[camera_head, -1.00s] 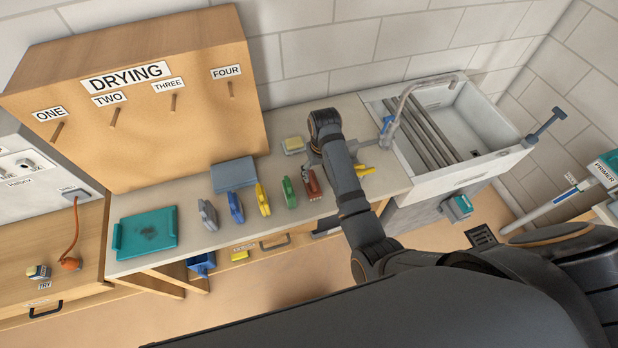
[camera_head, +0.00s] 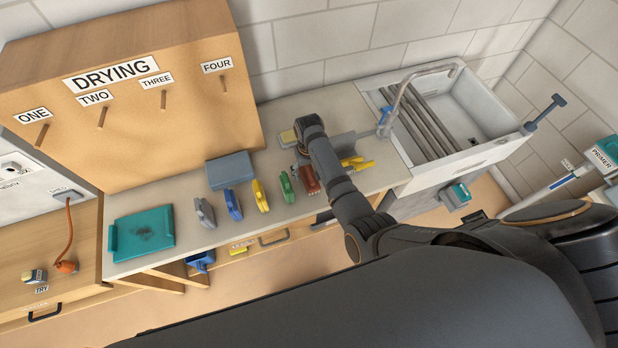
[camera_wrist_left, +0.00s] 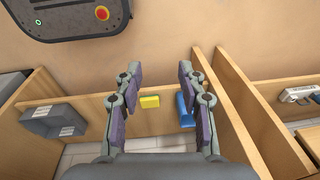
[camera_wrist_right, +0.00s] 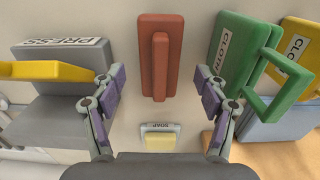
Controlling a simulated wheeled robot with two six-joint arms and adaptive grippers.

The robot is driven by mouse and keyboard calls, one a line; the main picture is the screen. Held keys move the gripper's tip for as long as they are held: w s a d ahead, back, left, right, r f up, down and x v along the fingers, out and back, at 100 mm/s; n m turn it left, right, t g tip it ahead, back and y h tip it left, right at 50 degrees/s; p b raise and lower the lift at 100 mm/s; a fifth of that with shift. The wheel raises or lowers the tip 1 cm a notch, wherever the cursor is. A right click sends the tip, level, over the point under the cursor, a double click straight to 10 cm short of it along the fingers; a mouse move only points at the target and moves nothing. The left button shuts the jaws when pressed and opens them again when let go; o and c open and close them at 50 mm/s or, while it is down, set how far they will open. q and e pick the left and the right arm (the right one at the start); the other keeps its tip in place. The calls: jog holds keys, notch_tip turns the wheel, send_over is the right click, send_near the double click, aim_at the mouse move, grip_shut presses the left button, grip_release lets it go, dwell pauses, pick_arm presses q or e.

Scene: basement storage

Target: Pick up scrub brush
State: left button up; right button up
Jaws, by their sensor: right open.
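A red block with a raised bar handle, which looks like the scrub brush (camera_head: 308,182), lies on the counter (camera_head: 187,225) in the head view. In the right wrist view the brush (camera_wrist_right: 154,80) lies just ahead, between the lines of the two fingers. My right gripper (camera_wrist_right: 160,78) is open and empty, apart from the brush. In the head view the right wrist hides the fingertips. My left gripper (camera_wrist_left: 153,72) is open and empty in the left wrist view, above wooden compartments. It does not show in the head view.
A green cloth holder (camera_wrist_right: 230,60) stands close beside the brush, and a grey PRESS block (camera_wrist_right: 62,85) with a yellow piece lies opposite. A soap dish (camera_wrist_right: 160,138) is near the gripper. The sink (camera_head: 450,120) is right of the arm. A teal tray (camera_head: 145,234) lies far left.

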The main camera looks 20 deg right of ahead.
notch_tip(320, 180, down, 2)
jog(key=shift+s+f+b, duration=0.1)
jog(key=shift+b, duration=0.8)
jog(key=c, duration=1.2)
pick_arm(q)
jog(key=shift+s+f, duration=0.4)
jog(key=shift+f, duration=0.25)
jog(key=shift+s+f, duration=0.4)
jog(key=shift+f, duration=0.2)
pick_arm(e)
jog(key=shift+c, duration=0.4)
jog(key=shift+r, duration=0.2)
